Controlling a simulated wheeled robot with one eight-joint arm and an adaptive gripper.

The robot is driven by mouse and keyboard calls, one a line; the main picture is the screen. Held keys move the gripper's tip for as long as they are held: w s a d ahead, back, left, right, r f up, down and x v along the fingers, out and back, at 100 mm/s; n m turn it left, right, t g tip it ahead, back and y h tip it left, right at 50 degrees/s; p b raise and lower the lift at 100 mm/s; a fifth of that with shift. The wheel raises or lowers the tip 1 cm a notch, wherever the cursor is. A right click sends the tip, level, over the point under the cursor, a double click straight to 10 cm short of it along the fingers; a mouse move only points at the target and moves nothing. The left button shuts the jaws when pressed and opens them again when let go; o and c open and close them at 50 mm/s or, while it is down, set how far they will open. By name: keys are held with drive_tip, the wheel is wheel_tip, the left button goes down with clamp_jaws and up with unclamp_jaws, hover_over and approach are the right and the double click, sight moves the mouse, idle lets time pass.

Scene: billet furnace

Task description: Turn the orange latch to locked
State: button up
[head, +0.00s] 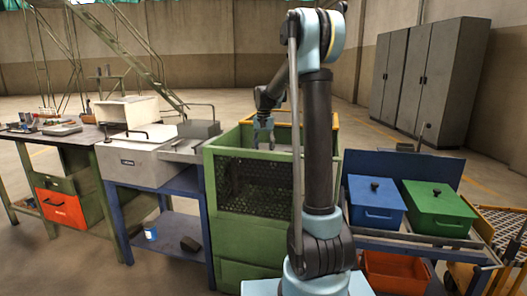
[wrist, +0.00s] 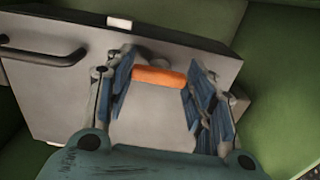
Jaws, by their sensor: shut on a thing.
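The orange latch (wrist: 158,76) is a short rounded bar on a light grey panel (wrist: 150,115), seen in the wrist view. My gripper (wrist: 160,70) has its blue-padded fingers on either side of the latch, shut on it. The bar lies nearly crosswise between the fingers, slightly tilted. In the head view my gripper (head: 263,135) points down into the green mesh-sided bin (head: 250,225). The latch cannot be made out in the head view. Any lock marking is not visible.
The grey panel carries a dark bar handle (wrist: 45,55) and a small white label (wrist: 119,22). Green bin walls surround it closely. A workbench with a grey box (head: 150,160) stands left; blue (head: 375,215) and green (head: 438,215) lidded boxes stand right.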

drive_tip(key=o, duration=1.1)
drive_tip(key=shift+c, duration=0.2)
wheel_tip(320, 180, up, 12)
drive_tip(key=shift+f, duration=0.1)
